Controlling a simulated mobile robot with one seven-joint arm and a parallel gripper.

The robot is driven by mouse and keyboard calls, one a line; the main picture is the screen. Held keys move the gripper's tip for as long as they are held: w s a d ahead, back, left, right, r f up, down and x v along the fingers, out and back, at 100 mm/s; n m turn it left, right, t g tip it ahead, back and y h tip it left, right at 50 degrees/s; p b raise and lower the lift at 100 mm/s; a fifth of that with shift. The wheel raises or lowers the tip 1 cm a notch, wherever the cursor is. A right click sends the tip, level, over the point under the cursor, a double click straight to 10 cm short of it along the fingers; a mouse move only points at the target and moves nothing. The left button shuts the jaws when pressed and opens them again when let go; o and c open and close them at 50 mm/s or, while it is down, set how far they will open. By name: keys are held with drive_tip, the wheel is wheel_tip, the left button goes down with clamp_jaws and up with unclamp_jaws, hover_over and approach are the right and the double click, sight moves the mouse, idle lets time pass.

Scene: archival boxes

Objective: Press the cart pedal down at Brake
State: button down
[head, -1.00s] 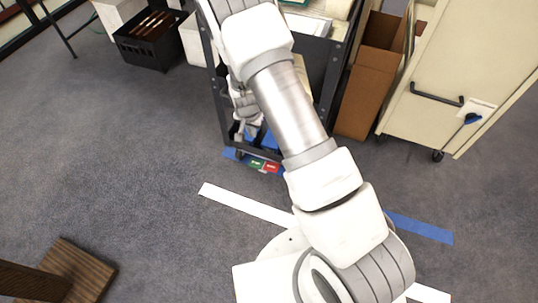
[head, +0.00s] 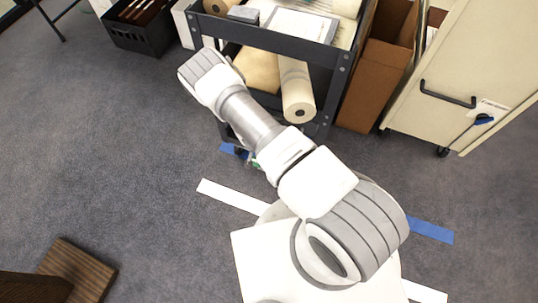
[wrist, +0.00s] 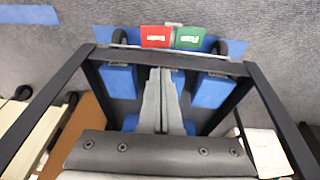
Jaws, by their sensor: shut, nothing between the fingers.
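In the wrist view, the red pedal marked Brake (wrist: 156,37) and the green pedal marked Free (wrist: 190,38) sit side by side beyond a dark crossbar of the cart. My gripper (wrist: 163,74) is shut and empty. Its fingertips point toward the pedals and appear short of them in the picture; I cannot tell the true gap. The red pedal looks raised no differently from the green one. In the head view, my arm hides the gripper and nearly all of the pedals at the foot of the dark cart (head: 338,92).
The cart carries a paper roll (head: 297,90). A brown box (head: 366,88) and a cream cabinet (head: 430,125) stand to its right. A black crate (head: 150,35) is at the upper left. White tape (head: 232,197) lies on the carpet.

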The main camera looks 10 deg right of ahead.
drive_tip(key=shift+d+f, duration=0.25)
drive_tip(key=shift+f, duration=0.4)
drive_tip(key=shift+f, duration=0.1)
drive_tip(key=b+x, duration=0.1)
drive_tip(key=x, duration=0.3)
drive_tip(key=b+x, duration=0.2)
drive_tip(key=x, duration=0.2)
drive_tip(key=b+x, duration=0.2)
drive_tip(key=x, duration=0.2)
drive_tip(key=shift+s+f, duration=0.35)
drive_tip(key=shift+f, duration=0.05)
drive_tip(key=shift+d+f, duration=0.1)
drive_tip(key=shift+f, duration=0.4)
drive_tip(key=shift+s, duration=0.1)
